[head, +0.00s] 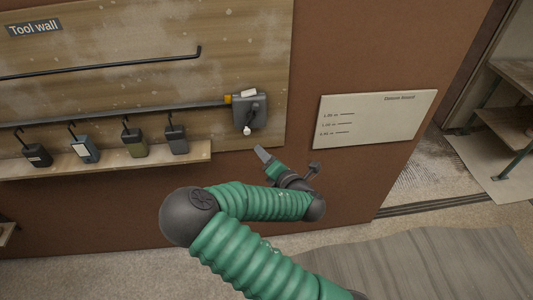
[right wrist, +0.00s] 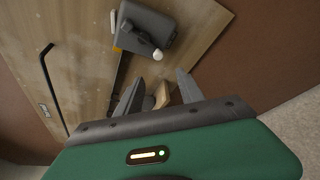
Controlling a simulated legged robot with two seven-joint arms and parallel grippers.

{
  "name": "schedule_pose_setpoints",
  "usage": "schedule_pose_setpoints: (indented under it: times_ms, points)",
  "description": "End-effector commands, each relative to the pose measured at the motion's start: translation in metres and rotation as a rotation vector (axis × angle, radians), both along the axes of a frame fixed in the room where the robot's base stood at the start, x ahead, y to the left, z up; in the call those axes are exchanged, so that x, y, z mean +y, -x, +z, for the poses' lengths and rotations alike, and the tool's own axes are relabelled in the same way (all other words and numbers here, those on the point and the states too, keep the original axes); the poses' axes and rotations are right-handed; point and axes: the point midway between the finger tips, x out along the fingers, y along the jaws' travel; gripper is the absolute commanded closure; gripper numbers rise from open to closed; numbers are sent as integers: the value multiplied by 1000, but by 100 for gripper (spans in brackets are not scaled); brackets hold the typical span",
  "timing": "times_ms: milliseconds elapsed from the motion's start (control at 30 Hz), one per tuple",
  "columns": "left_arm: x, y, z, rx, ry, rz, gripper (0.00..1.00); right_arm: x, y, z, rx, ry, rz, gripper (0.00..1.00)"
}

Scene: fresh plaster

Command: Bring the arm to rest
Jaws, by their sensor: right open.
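My right arm (head: 265,203), green and ribbed, reaches up from the bottom of the head view and bends back at a dark elbow. My right gripper (head: 262,154) is in front of the wall, just below the wooden board and apart from the grey box. In the right wrist view the two grey fingers of the right gripper (right wrist: 160,93) stand apart. A small tan piece shows between them, and I cannot tell what it is; nothing looks gripped. My left gripper is not in view.
A grey wall box (head: 258,112) with a white knob is just above the gripper; it also shows in the wrist view (right wrist: 140,27). A shelf (head: 105,164) with several hanging devices is to the left. A sign (head: 375,118) is on the wall at right. Floor lies below.

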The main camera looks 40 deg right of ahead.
Motion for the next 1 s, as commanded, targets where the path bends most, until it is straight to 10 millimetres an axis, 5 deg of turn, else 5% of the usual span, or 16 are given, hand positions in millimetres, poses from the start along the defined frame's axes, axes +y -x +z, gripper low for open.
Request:
schedule_pose_setpoints:
  times_ms: [467,633,733,800,1000]
  points:
    - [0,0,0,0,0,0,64,-4,3,-5,2,-48,-37,55]
    - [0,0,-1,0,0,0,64,-15,28,-62,47,-542,-391,55]
    - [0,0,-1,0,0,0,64,20,52,-99,112,-962,-680,55]
    - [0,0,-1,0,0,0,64,61,69,-108,177,-1211,-864,55]
    - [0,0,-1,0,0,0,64,165,127,-76,361,-1566,-1269,55]
